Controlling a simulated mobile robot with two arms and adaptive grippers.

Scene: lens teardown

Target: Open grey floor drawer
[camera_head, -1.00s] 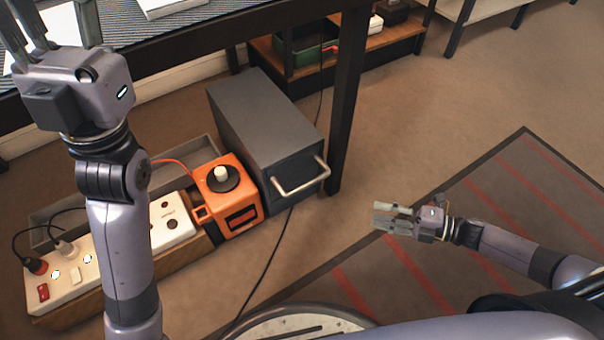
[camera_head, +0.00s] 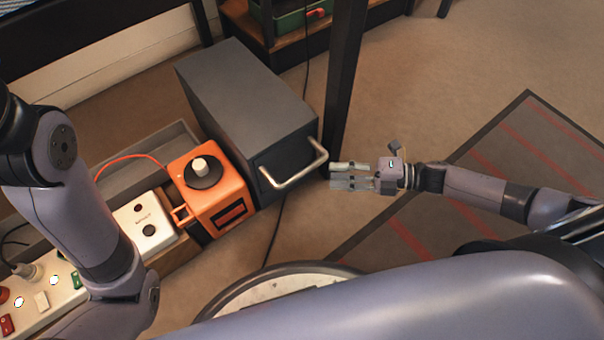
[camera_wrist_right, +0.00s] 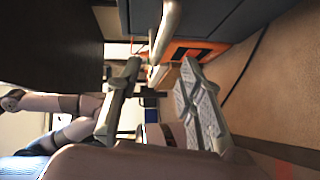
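The grey floor drawer unit (camera_head: 245,105) stands on the floor left of the table leg, its front facing the lower right. Its pale bar handle (camera_head: 298,168) sticks out from the front, and the front looks closed. My right gripper (camera_head: 332,175) is just right of the handle, pointing left at it, with a small gap. In the right wrist view the handle (camera_wrist_right: 165,32) lies ahead of the gripper (camera_wrist_right: 160,78), whose two fingers are spread with nothing between them. My left arm is at the left of the head view; its gripper is out of the picture.
An orange box with a knob (camera_head: 212,190) stands close against the drawer unit's left side. A white power strip (camera_head: 145,222) lies further left. A black table leg (camera_head: 343,75) rises behind the handle. Open floor and a striped mat (camera_head: 480,190) lie to the right.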

